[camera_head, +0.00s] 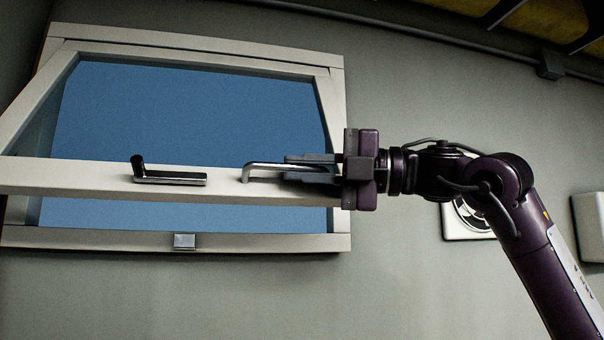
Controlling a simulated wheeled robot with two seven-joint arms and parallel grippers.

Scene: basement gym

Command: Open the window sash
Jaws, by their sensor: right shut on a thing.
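The window sash (100,178) is a pale frame with blue glass (190,110). It is tilted, its lower rail standing out from the fixed window frame (285,241), with a gap of blue below the rail. A dark lever latch (166,176) sits on the rail at the left. A silver bar handle (268,167) sits on the rail further right. My right gripper (308,168) reaches in from the right and is shut on the right end of the handle; its fingers hide that end. My left gripper is not in view.
A small metal catch (184,240) is on the bottom of the fixed frame. A round-faced white box (468,218) is on the wall behind my right arm, and another pale box (590,226) is at the right edge. A pipe (400,30) runs along the top of the wall.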

